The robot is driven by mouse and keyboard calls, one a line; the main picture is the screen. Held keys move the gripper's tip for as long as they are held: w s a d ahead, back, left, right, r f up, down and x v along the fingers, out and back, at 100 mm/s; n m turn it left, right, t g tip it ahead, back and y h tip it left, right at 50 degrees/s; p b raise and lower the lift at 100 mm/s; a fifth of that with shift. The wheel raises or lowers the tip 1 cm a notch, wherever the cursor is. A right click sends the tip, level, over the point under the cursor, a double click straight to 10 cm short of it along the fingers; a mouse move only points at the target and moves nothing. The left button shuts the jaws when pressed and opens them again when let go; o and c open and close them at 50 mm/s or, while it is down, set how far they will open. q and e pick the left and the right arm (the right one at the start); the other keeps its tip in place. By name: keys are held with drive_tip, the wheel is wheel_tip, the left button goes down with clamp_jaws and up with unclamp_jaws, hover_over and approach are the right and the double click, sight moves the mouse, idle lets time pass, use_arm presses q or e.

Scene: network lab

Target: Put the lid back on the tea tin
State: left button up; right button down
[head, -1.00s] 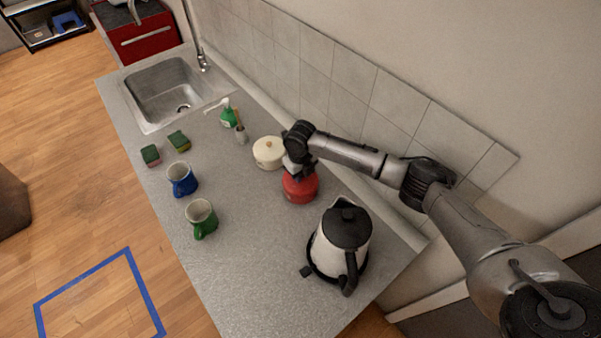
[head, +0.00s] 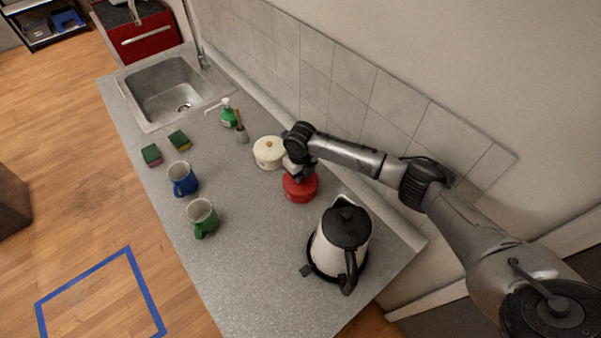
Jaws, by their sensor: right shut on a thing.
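The red tea tin (head: 300,193) stands on the grey counter between the cream pot and the kettle. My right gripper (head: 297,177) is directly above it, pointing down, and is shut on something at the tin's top. That thing appears to be the red lid, but the gripper and wrist hide most of it. I cannot tell whether the lid is seated on the tin or just above it. My left gripper is not in the head view.
A cream lidded pot (head: 268,153) stands close behind the tin. A kettle (head: 341,240) stands in front. A blue mug (head: 182,179), a green mug (head: 201,217), sponges (head: 152,155) and a soap bottle (head: 228,116) are left. The counter's front middle (head: 255,260) is clear.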

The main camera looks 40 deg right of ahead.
idle(0.4)
drive_tip(key=c, duration=0.9)
unclamp_jaws()
drive_tip(key=o, duration=0.5)
drive_tip(key=shift+c, duration=0.2)
drive_tip(key=shift+r, duration=0.2)
drive_tip(key=shift+r+p, duration=2.35)
drive_tip(key=shift+p, duration=0.05)
drive_tip(key=shift+r+p, duration=0.9)
drive_tip(key=shift+r, duration=0.05)
